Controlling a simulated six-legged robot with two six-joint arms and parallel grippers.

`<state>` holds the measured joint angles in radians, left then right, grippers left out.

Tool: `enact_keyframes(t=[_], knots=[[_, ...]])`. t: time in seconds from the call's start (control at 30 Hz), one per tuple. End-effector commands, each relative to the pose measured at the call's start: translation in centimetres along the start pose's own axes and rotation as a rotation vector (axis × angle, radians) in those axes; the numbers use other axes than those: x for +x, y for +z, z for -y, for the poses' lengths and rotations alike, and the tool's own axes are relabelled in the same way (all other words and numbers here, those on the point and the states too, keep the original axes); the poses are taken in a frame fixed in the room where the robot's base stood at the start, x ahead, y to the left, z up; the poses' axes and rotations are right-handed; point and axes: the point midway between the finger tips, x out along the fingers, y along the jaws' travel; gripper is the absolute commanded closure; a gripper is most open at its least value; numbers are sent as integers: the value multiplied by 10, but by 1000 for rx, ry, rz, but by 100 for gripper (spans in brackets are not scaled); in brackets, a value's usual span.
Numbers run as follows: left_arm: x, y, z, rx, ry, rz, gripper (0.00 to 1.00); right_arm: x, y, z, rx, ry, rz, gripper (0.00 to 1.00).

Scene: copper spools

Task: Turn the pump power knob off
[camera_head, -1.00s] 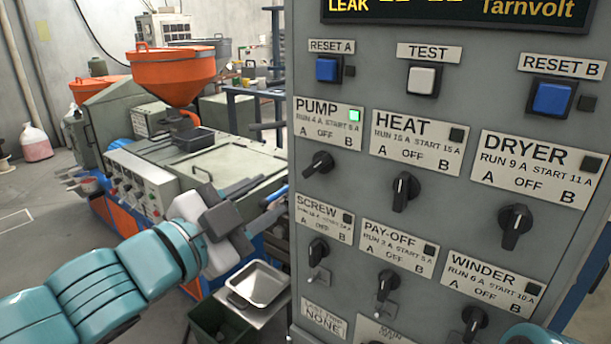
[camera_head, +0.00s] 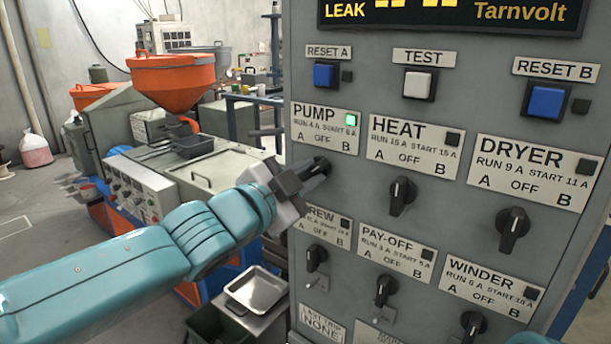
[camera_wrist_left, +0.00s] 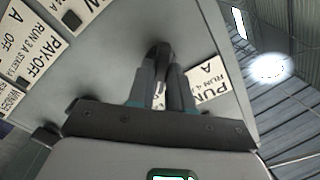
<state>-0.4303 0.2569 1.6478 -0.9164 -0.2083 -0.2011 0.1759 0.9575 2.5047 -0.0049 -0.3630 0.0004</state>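The PUMP knob (camera_head: 321,166) is a black handle on the grey panel, below the PUMP label (camera_head: 325,127), whose green lamp is lit. My left gripper (camera_head: 308,177) is at this knob and hides its lower left part in the head view. In the left wrist view, the two fingers (camera_wrist_left: 160,80) reach up to either side of the dark knob (camera_wrist_left: 158,49), with a narrow gap between them. I cannot tell whether they press on it. My right gripper is out of view; only a bit of my teal right arm shows at the bottom edge.
The HEAT knob (camera_head: 402,194) is to the right on the panel (camera_head: 455,215), and the SCREW knob (camera_head: 316,257) is just below my left gripper. DRYER (camera_head: 513,228), PAY-OFF (camera_head: 386,290) and WINDER knobs are farther off. An orange hopper machine (camera_head: 172,82) stands behind left.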

Motion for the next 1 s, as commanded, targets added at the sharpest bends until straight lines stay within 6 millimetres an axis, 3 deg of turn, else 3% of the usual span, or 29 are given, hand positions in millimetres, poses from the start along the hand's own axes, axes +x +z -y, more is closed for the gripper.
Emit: enact_keyframes(t=[0.47, 1.0], knots=[[0, 0, 0, -55, 1, 1, 100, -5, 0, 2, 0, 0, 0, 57], [0, -1, 2, -466, 2, 4, 100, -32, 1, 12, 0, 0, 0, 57]])
